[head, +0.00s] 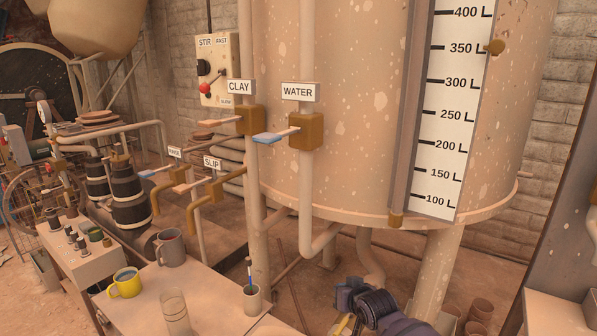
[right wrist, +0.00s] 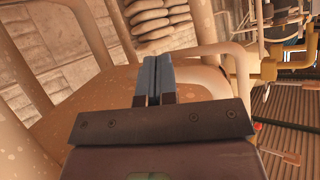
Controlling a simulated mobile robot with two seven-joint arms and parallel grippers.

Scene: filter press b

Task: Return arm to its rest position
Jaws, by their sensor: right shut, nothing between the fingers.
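My right gripper (right wrist: 156,66) shows in the right wrist view with its two blue-grey fingers pressed together and nothing between them. Pale pipes and a tan surface lie behind it. In the head view, a dark part of my arm shows at the bottom edge, right of the table and below the large tank (head: 375,130). Its fingers cannot be made out there. My left gripper is in neither view.
The CLAY valve (head: 250,121) and WATER valve (head: 305,131) sit on upright pipes before the tank. The SLIP valve (head: 214,188) is lower left. A table (head: 130,306) holds a yellow mug (head: 125,284), a grey mug (head: 170,248), a glass (head: 175,312) and a cup (head: 252,299).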

